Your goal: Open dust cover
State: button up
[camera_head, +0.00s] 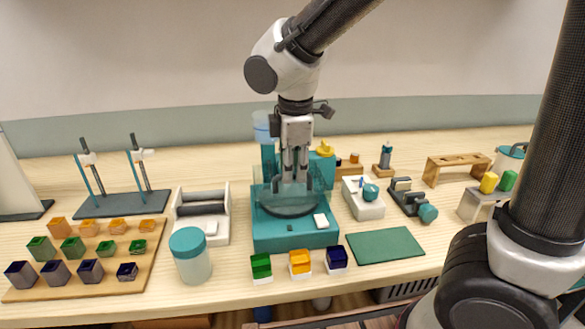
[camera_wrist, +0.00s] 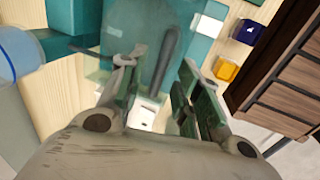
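The teal device (camera_head: 265,240) stands mid-table in the head view, with a dark round plate on top. A see-through dust cover (camera_head: 268,199) appears to stand over that plate; whether it is fully seated is hard to tell. My gripper (camera_head: 295,178) points down over the device and overlaps the cover in this view. In the wrist view my gripper (camera_wrist: 160,72) has its two fingers apart. A dark grey bar (camera_wrist: 167,58), possibly the cover's handle, shows between the fingers against the teal surface. I see no clear contact with it.
A teal-lidded jar (camera_head: 192,258) and a white rack (camera_head: 202,222) stand left of the device. Green, yellow and blue blocks (camera_head: 300,263) sit in front. A flat green mat (camera_head: 385,246) lies to the right. A blue translucent vessel (camera_head: 263,126) stands behind.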

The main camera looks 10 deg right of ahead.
jog(key=shift+f, duration=0.4)
grip_shut()
jog(key=shift+w+r, duration=0.1)
